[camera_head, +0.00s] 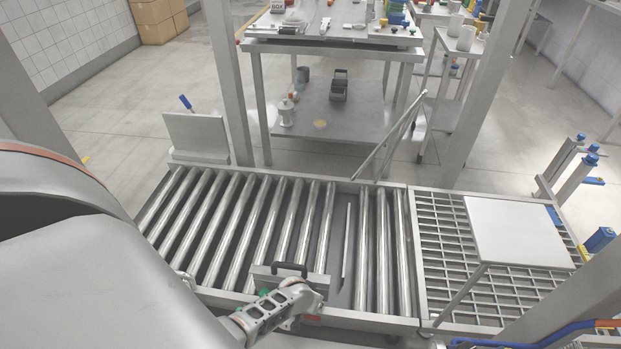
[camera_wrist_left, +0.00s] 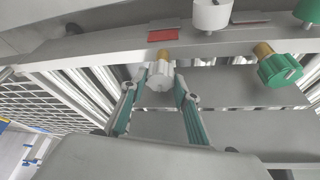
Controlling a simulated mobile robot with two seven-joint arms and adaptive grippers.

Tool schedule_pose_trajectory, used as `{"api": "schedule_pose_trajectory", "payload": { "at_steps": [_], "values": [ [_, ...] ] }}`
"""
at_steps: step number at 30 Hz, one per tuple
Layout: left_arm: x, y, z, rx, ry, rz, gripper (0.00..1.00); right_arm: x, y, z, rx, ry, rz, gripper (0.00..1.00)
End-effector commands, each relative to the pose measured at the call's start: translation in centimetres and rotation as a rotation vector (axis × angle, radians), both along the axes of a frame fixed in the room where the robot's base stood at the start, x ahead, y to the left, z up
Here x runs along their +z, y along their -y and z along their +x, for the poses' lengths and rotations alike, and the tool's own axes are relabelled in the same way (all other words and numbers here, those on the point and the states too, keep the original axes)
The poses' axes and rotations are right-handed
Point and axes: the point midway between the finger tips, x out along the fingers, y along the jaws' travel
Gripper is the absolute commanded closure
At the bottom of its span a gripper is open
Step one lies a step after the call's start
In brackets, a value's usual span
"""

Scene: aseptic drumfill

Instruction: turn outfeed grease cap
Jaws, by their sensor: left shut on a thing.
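In the left wrist view a pale grey-white ribbed cap (camera_wrist_left: 159,78) sits on a brass stem (camera_wrist_left: 163,54) below a grey rail. My left gripper (camera_wrist_left: 161,84) has its two teal-sided fingers on either side of this cap and is shut on it. A green ribbed cap (camera_wrist_left: 280,69) on another brass stem is to the right, apart from my fingers. No readable label shows which cap is the outfeed one. My right gripper is not in view.
A white knob (camera_wrist_left: 212,14) and a second green knob (camera_wrist_left: 309,11) are above the rail. A dark handle (camera_head: 289,267) stands up at the conveyor's front edge. A grating with a flat plate (camera_head: 512,231) lies to the right. The conveyor rollers are bare.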

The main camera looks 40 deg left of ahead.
Motion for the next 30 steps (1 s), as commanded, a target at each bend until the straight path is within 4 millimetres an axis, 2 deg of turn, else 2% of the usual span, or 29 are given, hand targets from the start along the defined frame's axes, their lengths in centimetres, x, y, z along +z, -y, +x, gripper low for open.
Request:
{"api": "schedule_pose_trajectory", "payload": {
  "at_steps": [7, 19, 20, 21, 22, 30],
  "values": [
    [0.0, -0.1, 0.0, -0.169, -0.001, 0.001, 0.91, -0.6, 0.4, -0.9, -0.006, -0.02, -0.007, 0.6],
    [-0.1, 0.0, -0.2, -0.2, -0.003, -0.001, 0.91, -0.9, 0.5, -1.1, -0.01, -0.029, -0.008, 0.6],
    [-0.1, 0.0, -0.2, -0.2, -0.003, -0.001, 0.67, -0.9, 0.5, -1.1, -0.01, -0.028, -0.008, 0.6],
    [-0.1, 0.0, -0.2, -0.2, -0.003, -0.001, 0.57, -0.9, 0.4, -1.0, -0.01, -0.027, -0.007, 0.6],
    [-0.1, 0.0, -0.2, -0.2, -0.003, -0.001, 0.53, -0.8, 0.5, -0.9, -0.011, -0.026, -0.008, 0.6],
    [0.0, -0.1, -0.1, -0.199, -0.001, 0.001, 0.53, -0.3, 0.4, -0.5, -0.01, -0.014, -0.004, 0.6]
  ]
}}
